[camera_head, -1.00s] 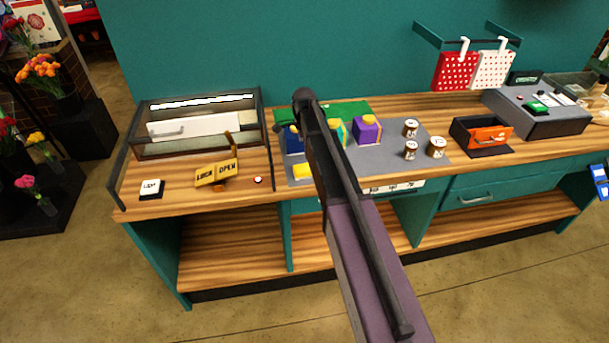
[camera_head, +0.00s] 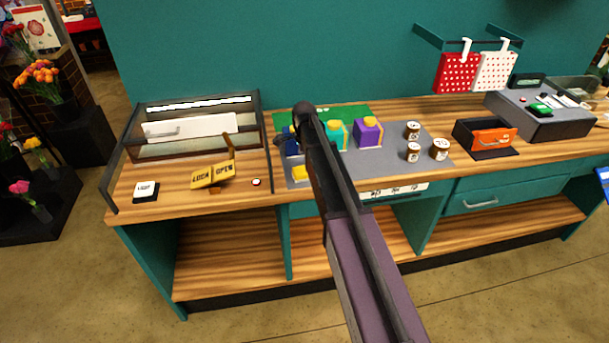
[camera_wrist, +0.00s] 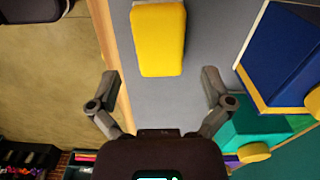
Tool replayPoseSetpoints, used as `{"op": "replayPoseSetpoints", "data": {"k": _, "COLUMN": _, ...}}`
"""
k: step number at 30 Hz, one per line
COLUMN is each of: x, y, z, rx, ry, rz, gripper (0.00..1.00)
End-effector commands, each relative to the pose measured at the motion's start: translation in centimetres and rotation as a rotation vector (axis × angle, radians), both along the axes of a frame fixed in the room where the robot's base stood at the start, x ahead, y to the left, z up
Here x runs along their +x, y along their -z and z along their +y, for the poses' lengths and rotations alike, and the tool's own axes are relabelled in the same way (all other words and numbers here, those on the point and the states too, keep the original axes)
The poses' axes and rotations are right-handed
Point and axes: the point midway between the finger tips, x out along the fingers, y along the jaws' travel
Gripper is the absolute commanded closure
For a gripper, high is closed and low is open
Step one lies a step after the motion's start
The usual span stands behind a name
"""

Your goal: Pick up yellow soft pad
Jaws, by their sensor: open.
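The yellow soft pad (camera_wrist: 158,40) lies flat on the grey mat (camera_wrist: 205,50), near the counter's front edge. In the head view the gripper is mostly hidden behind my arm.
A blue box (camera_wrist: 283,52) and a teal box (camera_wrist: 248,128) stand right of the pad in the wrist view. A purple box (camera_head: 368,132), several jars (camera_head: 413,152) and an orange-fronted bin (camera_head: 488,136) stand farther right. A yellow sign (camera_head: 212,176) stands left.

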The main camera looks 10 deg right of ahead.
Motion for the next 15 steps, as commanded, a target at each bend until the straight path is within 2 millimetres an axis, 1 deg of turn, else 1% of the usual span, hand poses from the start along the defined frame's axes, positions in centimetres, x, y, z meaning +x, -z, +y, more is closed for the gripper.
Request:
{"op": "replayPoseSetpoints", "data": {"k": 8, "x": 0.0, "y": 0.1, "z": 0.0, "rx": 0.0, "ry": 0.0, "rz": 0.0, "gripper": 0.0}}
{"op": "replayPoseSetpoints", "data": {"k": 15, "x": 0.0, "y": 1.4, "z": 0.0, "rx": 0.0, "ry": -0.001, "rz": 0.0, "gripper": 0.0}}
